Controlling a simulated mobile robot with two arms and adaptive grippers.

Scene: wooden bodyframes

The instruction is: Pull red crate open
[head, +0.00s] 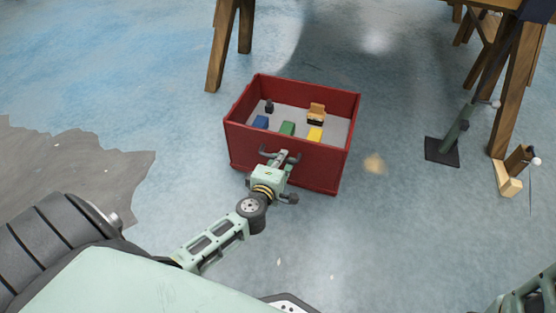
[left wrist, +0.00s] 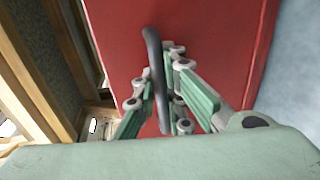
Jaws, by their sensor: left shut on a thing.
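The red crate (head: 318,168) stands on the blue floor in the middle of the head view, its open top facing up. A dark handle (head: 265,152) is fixed to its front face. My left gripper (head: 279,158) reaches the front face and is shut on the handle. In the left wrist view the dark handle (left wrist: 152,45) passes between the fingers of the left gripper (left wrist: 160,88), with the red face (left wrist: 220,35) close behind. The gripper hides part of the handle. My right gripper is not in view.
Inside the crate are a blue block (head: 260,122), a green block (head: 287,128), a yellow block (head: 315,134), a small open box (head: 316,112) and a dark item (head: 269,106). Wooden legs (head: 222,45) stand behind. A dark-based stand (head: 442,152) is at right. Floor around the crate is mostly clear.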

